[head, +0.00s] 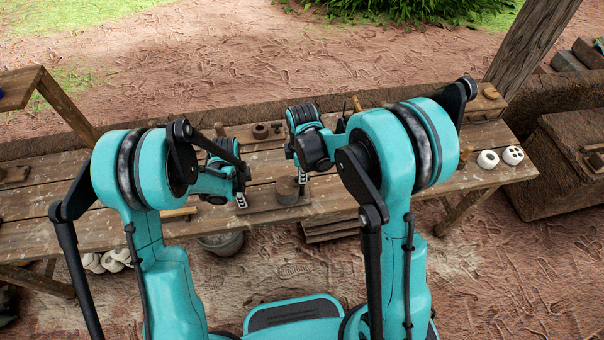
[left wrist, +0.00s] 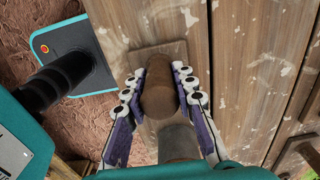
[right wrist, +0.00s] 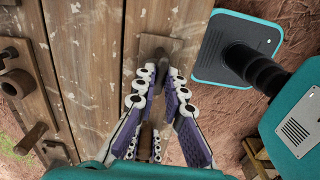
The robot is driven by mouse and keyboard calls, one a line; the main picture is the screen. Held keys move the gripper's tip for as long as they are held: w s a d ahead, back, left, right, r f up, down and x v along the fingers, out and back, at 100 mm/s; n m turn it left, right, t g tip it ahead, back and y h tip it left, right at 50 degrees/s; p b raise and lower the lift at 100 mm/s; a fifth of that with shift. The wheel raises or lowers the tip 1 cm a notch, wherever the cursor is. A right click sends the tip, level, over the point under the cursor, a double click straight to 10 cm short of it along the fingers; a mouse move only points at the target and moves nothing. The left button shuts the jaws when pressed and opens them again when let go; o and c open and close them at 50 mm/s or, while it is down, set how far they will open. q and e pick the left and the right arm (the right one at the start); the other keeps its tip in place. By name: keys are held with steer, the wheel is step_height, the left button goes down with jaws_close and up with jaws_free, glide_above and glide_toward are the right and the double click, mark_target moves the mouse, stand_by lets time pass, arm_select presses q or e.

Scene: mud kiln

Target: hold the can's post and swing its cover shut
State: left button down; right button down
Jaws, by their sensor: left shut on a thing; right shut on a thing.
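The can (head: 287,190) is a dark brown cylinder on a small board at the near edge of the bench. It shows rusty brown in the left wrist view (left wrist: 158,88). My left gripper (head: 241,200) comes from the left, shut with its fingers on either side of the brown body. My right gripper (head: 302,182) comes from the right and is shut on a narrow dark part of the can (right wrist: 159,63), mostly hidden between the fingertips. I cannot tell which part is post and which is cover, or how far the cover stands open.
The wooden bench (head: 130,220) runs across the view. A small dark round pot (head: 260,131) stands behind the can, and white round pieces (head: 488,159) lie at the right end. A bucket (head: 222,243) stands under the bench. The bench top at left is mostly clear.

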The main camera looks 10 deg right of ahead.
stand_by(0.3)
steer(key=c, duration=1.6)
jaws_free()
step_height(320, 180, up, 12)
steer(key=shift+r, duration=2)
arm_select(q)
steer(key=c, duration=1.2)
jaws_free()
steer(key=shift+o, duration=0.2)
